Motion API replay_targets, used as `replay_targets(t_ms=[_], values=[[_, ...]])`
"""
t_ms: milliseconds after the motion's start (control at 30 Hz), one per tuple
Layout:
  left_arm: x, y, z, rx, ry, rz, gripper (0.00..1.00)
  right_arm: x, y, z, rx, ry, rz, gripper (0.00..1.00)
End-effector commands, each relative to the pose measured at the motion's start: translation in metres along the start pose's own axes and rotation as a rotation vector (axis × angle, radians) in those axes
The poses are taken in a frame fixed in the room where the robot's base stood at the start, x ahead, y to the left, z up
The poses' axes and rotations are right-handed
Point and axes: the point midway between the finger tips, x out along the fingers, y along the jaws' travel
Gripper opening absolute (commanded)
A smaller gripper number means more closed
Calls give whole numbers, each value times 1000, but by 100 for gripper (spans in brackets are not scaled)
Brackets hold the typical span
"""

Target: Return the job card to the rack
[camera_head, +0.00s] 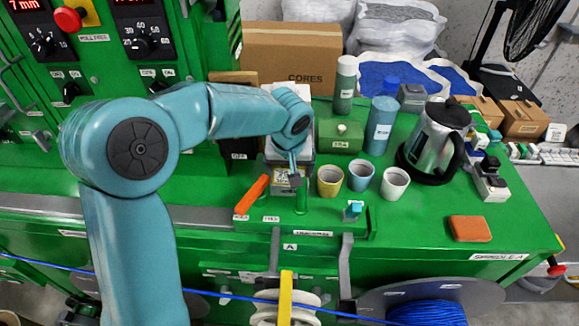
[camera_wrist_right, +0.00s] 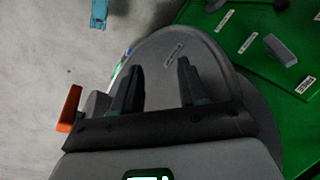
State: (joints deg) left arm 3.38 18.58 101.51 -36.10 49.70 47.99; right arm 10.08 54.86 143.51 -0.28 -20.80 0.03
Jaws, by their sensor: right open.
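My left arm reaches over the green bench, and its gripper (camera_head: 296,178) points down behind the orange handle. A small pale printed piece (camera_head: 283,174), possibly the job card, shows right by its fingertips. I cannot tell whether the fingers are shut on it or only in front of it. I cannot pick out the rack for certain; my arm hides part of the bench back. My right gripper (camera_wrist_right: 157,92) is open and empty in the right wrist view, with its two dark fingers apart over a grey rounded disc (camera_wrist_right: 205,55).
Three cups (camera_head: 361,176) stand right of my left gripper, with a blue bottle (camera_head: 380,125) and a kettle (camera_head: 433,140) behind. An orange handle (camera_head: 252,194) is at the bench front, and an orange-brown block (camera_head: 470,228) lies right. A blue cable (camera_head: 235,297) runs below.

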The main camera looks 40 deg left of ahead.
Motion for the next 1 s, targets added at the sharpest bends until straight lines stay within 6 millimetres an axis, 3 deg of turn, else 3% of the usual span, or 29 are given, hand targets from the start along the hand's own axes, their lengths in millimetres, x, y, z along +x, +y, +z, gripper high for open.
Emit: replay_targets(t_ms=[1000], values=[[5, 0, 1, 0, 0, 0, 57, 7, 3, 0, 0, 0, 0, 43]])
